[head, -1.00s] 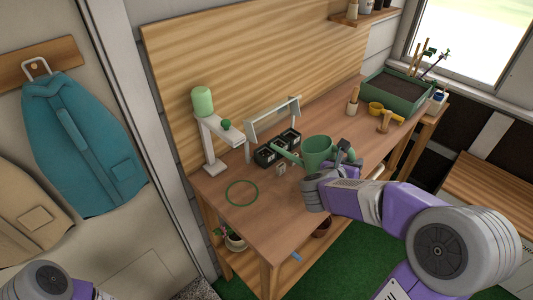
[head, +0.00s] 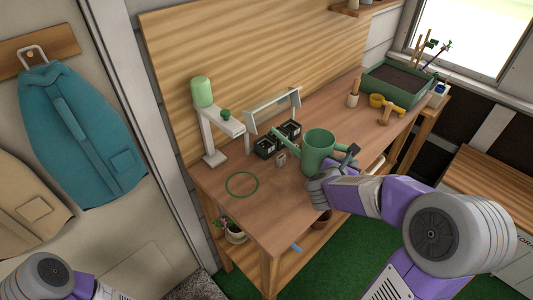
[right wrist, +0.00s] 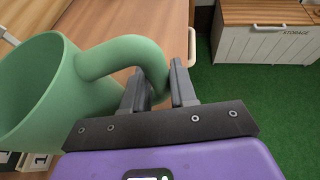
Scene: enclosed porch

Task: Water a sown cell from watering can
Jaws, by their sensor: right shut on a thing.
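The green watering can (head: 318,154) is near the middle of the bench. My right gripper (head: 348,160) is shut on its handle. In the right wrist view the handle (right wrist: 125,52) passes between the fingers (right wrist: 158,84), and the can's open top (right wrist: 38,88) is at the left. In the head view the spout points up and left, its tip near the black cells (head: 265,148). What lies inside the cells is too small to tell. No water shows. My left gripper is out of view; only part of that arm shows at lower left.
A grey rack (head: 272,109) stands behind the cells, and a stand with a green bottle (head: 203,92) is at its left. A green ring (head: 241,186) lies on the bench's clear left part.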

